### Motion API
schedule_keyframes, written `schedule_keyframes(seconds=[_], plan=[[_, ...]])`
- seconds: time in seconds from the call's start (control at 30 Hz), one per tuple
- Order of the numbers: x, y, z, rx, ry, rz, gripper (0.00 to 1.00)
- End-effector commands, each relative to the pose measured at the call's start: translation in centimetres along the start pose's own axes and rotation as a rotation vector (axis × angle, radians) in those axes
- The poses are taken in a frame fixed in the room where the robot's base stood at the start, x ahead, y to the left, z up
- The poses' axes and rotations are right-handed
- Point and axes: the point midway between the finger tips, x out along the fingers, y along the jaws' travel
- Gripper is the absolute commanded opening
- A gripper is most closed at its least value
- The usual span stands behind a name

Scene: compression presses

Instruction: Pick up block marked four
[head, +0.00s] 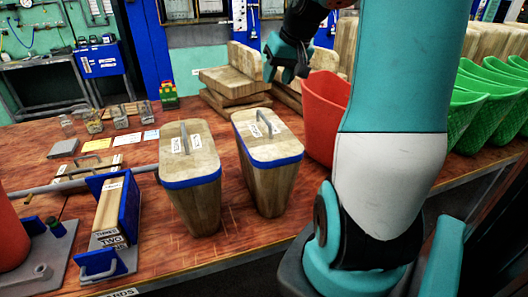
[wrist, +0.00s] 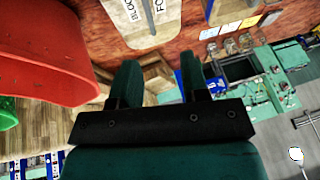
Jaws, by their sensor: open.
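Two tapered wooden blocks with blue bands and top handles stand upright on the wooden table in the head view: a left block (head: 195,198) and a right block (head: 270,187). Their labels are too small to read there. In the wrist view, a block top (wrist: 126,34) at the upper edge carries cut-off labels reading "BLOC" and "FO", matching the block marked four; its position beside the red bin suggests the right block. My gripper (head: 285,68) is open and empty, raised behind the blocks and apart from them. Its two fingers (wrist: 159,78) show in the wrist view.
A red bin (head: 325,112) stands right of the blocks, partly behind my arm. Stacked wooden pieces (head: 232,80) lie behind them. A press with a blue frame and a "TWO" label (head: 108,225) stands at left. Green bins (head: 488,105) are at far right.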

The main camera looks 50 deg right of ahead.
Motion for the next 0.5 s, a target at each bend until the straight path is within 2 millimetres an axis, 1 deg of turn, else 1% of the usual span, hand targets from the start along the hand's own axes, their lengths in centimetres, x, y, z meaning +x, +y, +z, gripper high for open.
schedule_keyframes(seconds=[0.03, 0.07, 0.17, 0.27, 0.5], plan=[[-0.5, 1.2, -0.4, 0.025, 0.007, 0.011, 0.42], [-0.5, 1.6, -0.5, 0.035, 0.010, 0.016, 0.42], [0.3, 2.3, -0.6, 0.048, 0.013, 0.022, 0.42], [2.3, 2.3, -0.6, 0.048, 0.011, 0.021, 0.42], [7.8, 2.4, -0.7, 0.047, 0.011, 0.021, 0.42]])
